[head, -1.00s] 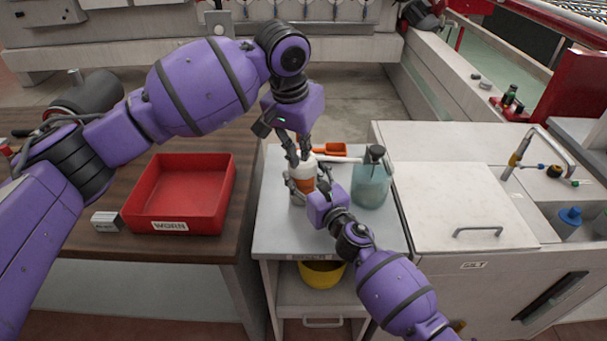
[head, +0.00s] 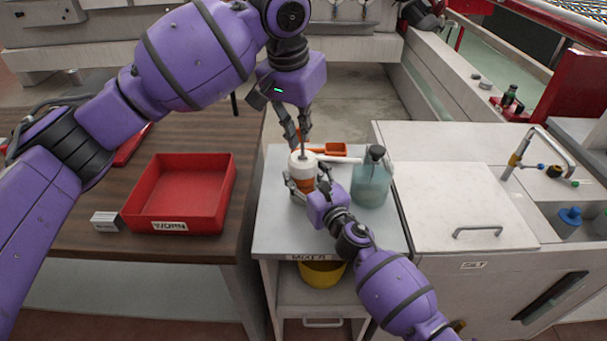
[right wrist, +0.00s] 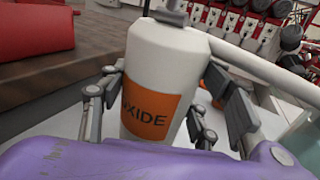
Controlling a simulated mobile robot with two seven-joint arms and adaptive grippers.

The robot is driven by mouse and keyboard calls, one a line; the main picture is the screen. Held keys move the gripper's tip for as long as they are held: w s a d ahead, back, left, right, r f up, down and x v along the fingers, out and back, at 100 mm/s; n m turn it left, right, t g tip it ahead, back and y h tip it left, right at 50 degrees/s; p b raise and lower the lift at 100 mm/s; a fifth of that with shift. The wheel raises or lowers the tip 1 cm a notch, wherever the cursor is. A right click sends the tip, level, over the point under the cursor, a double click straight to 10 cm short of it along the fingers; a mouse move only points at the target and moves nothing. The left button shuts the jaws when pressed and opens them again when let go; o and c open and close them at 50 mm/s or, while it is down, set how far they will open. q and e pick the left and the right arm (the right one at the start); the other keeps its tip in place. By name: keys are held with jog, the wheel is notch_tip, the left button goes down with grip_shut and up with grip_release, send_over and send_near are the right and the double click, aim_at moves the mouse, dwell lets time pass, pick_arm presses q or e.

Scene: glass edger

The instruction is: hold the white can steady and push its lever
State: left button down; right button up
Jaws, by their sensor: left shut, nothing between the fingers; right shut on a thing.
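The white can (head: 303,168) stands upright on the grey cart top (head: 275,235). Its orange label, partly reading "XIDE", faces the right wrist camera (right wrist: 148,115). My right gripper (head: 308,185) is shut around the can's body, with fingers on both sides in the right wrist view (right wrist: 160,105). My left gripper (head: 297,143) is shut and empty, pointing down just above the can's top. A small grey part (right wrist: 172,12) shows at the can's top; I cannot tell whether it is the lever or a fingertip.
A teal bottle (head: 371,183) stands close to the right of the can. An orange scoop (head: 331,149) lies behind it. A red bin (head: 185,190) labelled "WORN" and a small grey box (head: 106,221) sit on the wooden table at left. A sink cabinet (head: 450,200) adjoins at right.

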jog(key=o, duration=1.2)
jog(key=shift+f, duration=0.2)
jog(key=shift+r, duration=0.1)
jog(key=v, duration=1.2)
